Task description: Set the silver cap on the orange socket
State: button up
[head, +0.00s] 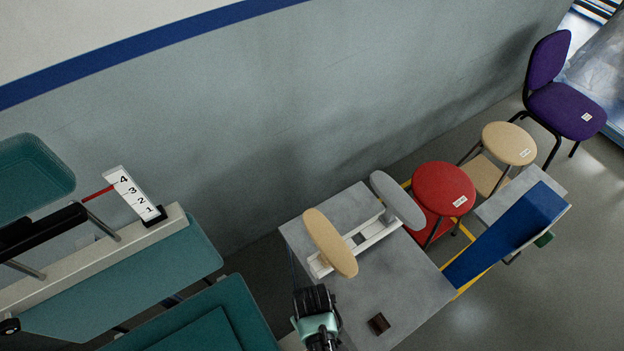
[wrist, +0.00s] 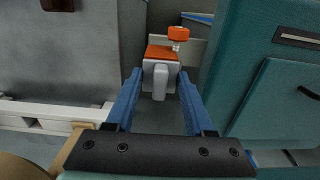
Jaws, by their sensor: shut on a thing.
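My gripper (wrist: 160,74) shows in the wrist view with its two blue fingers on either side of a pale silver-grey piece, which looks like the silver cap (wrist: 160,86). The fingers are shut on it. Just beyond it is an orange block (wrist: 161,53), partly covered by the cap. A smaller orange piece (wrist: 178,34) on a pale stem stands further back. I cannot tell which orange part is the socket, or whether the cap touches the orange block. In the head view my gripper (head: 315,300) is at the bottom centre; cap and socket cannot be made out there.
A teal cabinet (wrist: 270,75) stands close on the right in the wrist view, and a grey block (wrist: 65,60) on the left. In the head view, a grey table (head: 400,275) carries a tan disc (head: 330,243) and a dark block (head: 378,323). Stools stand beyond.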

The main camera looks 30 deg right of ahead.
jog(key=shift+f, duration=0.2)
jog(key=o, duration=1.3)
jog(key=shift+o, duration=0.2)
notch_tip(320, 180, up, 13)
